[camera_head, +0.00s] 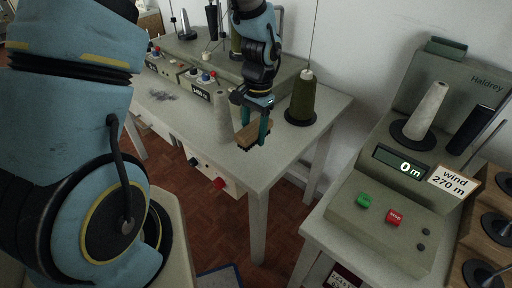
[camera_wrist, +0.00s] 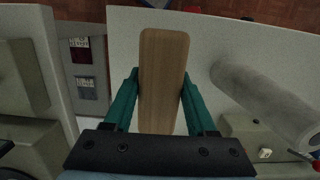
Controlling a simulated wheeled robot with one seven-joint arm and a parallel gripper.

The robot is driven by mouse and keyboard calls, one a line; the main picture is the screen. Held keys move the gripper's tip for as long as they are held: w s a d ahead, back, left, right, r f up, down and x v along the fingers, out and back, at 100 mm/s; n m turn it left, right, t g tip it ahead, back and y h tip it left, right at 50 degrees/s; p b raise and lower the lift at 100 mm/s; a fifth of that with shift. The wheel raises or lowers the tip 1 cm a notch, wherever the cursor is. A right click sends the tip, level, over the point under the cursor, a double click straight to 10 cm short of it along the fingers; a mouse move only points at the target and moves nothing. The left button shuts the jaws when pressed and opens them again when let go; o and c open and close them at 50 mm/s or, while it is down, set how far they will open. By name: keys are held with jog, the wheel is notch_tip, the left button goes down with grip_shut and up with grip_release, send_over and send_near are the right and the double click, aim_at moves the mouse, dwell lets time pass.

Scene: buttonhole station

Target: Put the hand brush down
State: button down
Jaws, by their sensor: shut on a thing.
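The hand brush (camera_head: 246,136) has a wooden back and a dark underside. My gripper (camera_head: 258,131) is shut on it, over the front part of the left table (camera_head: 275,156). In the wrist view the wooden back of the brush (camera_wrist: 163,62) lies between the two green fingers (camera_wrist: 160,88), one on each side. The brush is close to the tabletop; I cannot tell whether it touches. Its bristles are mostly hidden.
A pale grey cone (camera_head: 222,118) stands just left of the brush. A dark green thread cone (camera_head: 303,100) stands behind, to the right. Grey lint (camera_head: 162,95) lies farther left, by a machine with a lit display (camera_head: 198,90). A winder (camera_head: 385,205) reading 0 m stands at right.

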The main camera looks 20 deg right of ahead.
aim_at(254, 159)
notch_tip(254, 159, down, 7)
jog(key=shift+r+p, duration=0.1)
jog(key=shift+p, duration=0.6)
jog(key=shift+f, duration=0.4)
jog(key=c, duration=0.6)
grip_release()
jog(key=o, duration=0.3)
jog(key=shift+o, duration=0.5)
jog(key=shift+s, duration=0.1)
jog(key=shift+s, duration=0.1)
